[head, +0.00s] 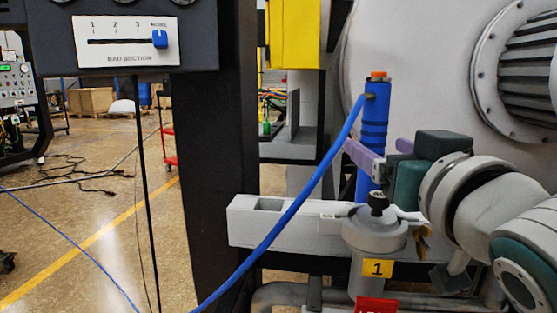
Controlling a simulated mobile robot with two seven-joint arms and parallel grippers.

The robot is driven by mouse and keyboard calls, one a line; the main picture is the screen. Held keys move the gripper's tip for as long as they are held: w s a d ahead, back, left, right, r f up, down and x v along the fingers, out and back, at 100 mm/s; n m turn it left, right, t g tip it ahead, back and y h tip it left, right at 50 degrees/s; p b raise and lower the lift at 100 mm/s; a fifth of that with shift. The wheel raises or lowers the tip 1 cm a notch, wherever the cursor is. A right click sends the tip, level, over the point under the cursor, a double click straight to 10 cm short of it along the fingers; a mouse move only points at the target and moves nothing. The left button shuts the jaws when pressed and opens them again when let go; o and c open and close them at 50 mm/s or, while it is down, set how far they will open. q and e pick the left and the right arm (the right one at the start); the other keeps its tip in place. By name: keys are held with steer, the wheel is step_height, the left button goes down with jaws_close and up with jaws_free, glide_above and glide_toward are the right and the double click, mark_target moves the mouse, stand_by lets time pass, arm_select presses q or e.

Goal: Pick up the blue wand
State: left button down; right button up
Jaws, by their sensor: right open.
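The blue wand (374,115) is an upright blue cylinder with an orange tip, right of centre in front of the large pale chamber. A blue hose (320,180) joins it near the top and runs down to the lower left. Its lower end stands at the grey holder (260,222), behind a black knob. My right gripper (375,149) comes in from the right at the wand's mid-height. It is open, with one purple finger crossing in front of the wand and the other at its right side. I cannot tell whether either finger touches it. My left gripper is out of view.
A round grey fitting with a black knob (378,198) and a yellow "1" label (377,268) sits just below my right gripper. A dark post (215,150) stands left of the wand. A selector panel (127,40) hangs at upper left. Open floor lies at left.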

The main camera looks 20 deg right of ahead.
steer(key=shift+x, duration=1.6)
steer(key=shift+c, duration=0.4)
jaws_close()
steer(key=shift+r, duration=0.1)
